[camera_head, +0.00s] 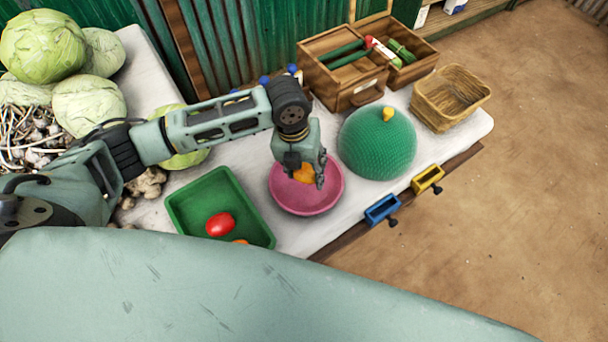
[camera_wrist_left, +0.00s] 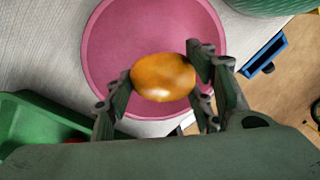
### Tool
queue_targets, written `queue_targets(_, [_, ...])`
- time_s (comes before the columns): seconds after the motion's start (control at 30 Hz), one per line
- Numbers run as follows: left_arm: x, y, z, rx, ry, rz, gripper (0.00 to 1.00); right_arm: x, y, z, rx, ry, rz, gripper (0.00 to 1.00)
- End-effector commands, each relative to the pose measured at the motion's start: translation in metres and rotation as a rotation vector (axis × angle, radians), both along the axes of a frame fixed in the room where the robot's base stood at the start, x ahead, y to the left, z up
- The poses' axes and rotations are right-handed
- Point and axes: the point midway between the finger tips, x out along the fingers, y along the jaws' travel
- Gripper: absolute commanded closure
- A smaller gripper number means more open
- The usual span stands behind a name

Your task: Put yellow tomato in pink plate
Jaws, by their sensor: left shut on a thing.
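The yellow tomato (camera_head: 304,173) is orange-yellow and is held between the fingers of my left gripper (camera_head: 306,174). The tomato also shows in the left wrist view (camera_wrist_left: 163,77), between the two fingers. The pink plate (camera_head: 283,203) is round with a raised rim and stands on the white table. It also shows in the left wrist view (camera_wrist_left: 110,50). The gripper and tomato are over the plate; I cannot tell whether the tomato touches it. My right gripper is not in view.
A green tray (camera_head: 187,211) with a red tomato (camera_head: 220,224) is left of the plate. A green dome (camera_head: 377,143) stands close on the right. A wicker basket (camera_head: 450,97), wooden boxes (camera_head: 359,92) and cabbages (camera_head: 42,46) are farther back.

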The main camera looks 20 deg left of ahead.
Motion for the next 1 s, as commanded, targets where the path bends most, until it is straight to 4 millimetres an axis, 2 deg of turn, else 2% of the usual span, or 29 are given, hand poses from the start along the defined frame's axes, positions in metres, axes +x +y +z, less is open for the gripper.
queue_targets(0.13, [0.0,0.002,-0.009,0.0,0.002,0.0,0.78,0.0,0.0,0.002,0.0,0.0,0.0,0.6])
queue_targets(0.37, [0.0,0.002,-0.039,0.0,0.001,0.0,0.78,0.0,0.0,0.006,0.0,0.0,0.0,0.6])
queue_targets(0.73, [0.0,0.002,-0.045,0.0,-0.001,0.0,0.78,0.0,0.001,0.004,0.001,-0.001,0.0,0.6])
queue_targets(0.77, [0.0,0.002,-0.044,0.0,-0.001,0.0,0.47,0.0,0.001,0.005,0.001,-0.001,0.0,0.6])
queue_targets(0.93, [0.0,0.002,-0.044,0.0,-0.001,0.0,0.32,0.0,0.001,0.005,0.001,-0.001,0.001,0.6])
queue_targets(1.0, [0.0,0.002,-0.044,0.0,-0.001,0.0,0.31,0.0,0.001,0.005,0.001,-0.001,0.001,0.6])
